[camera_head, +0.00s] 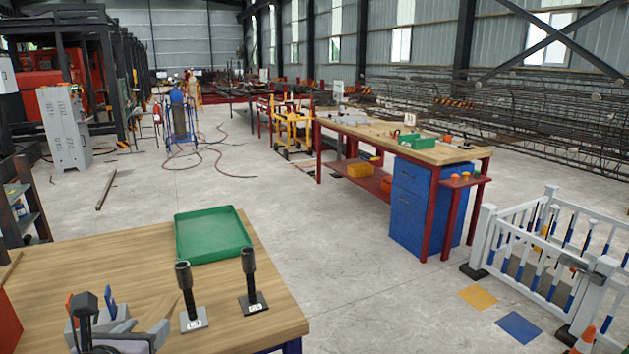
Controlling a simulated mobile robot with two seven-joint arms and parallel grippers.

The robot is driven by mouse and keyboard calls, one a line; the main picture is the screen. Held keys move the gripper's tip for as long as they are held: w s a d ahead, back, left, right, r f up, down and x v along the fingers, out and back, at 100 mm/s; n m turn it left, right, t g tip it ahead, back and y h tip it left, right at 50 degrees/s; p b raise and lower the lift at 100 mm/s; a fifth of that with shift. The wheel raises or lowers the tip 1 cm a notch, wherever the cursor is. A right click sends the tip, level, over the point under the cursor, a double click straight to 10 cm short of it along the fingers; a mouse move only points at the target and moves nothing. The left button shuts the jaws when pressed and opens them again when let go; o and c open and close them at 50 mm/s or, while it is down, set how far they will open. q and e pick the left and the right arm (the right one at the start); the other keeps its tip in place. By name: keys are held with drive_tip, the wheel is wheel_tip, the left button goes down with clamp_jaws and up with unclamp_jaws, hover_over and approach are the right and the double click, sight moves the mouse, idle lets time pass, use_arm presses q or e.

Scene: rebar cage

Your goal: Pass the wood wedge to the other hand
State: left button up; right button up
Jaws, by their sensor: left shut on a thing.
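My left gripper (112,332) is at the bottom left, low over the near edge of the wooden workbench (135,255). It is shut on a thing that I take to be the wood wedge. My right gripper is not in view.
Two dark upright posts on small plates, one (187,295) just right of my gripper and another (250,280) further right, stand on the bench. A green tray (213,257) lies behind them. Open floor lies beyond, with a red-framed table (450,153) and white fence (490,240) at right.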

use_arm(q)
drive_tip(key=s+d+f+m+h, duration=0.1)
drive_tip(key=s+d, duration=0.4)
drive_tip(key=d, duration=0.5)
drive_tip(key=shift+s+f+m+h, duration=0.2)
drive_tip(key=shift+f+m+h, duration=0.25)
drive_tip(key=shift+f, duration=0.3)
drive_tip(key=shift+a, duration=0.15)
drive_tip(key=shift+a+f, duration=0.1)
drive_tip(key=shift+a, duration=0.5)
